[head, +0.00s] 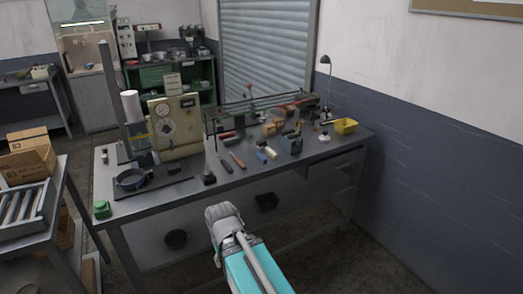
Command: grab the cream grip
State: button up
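A small cream piece (271,153) lies on the grey workbench (205,200) near its front middle, and it may be the cream grip. It is too small to make out its exact shape. A small blue piece (261,156) lies just left of it. My arm, a teal link with a grey joint, rises from the bottom middle in front of the bench. My gripper's fingers do not show, so I see no contact with anything on the bench.
A dark ring-shaped pan or clamp (130,180) sits at the bench's left, near a cream gauge box (175,125). A green jar (102,209) stands at the front left corner. A yellow bin (345,126) and a lamp (325,85) stand at the right.

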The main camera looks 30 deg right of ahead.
aim_at(271, 154)
jog(key=i, duration=1.15)
jog(key=z, duration=0.05)
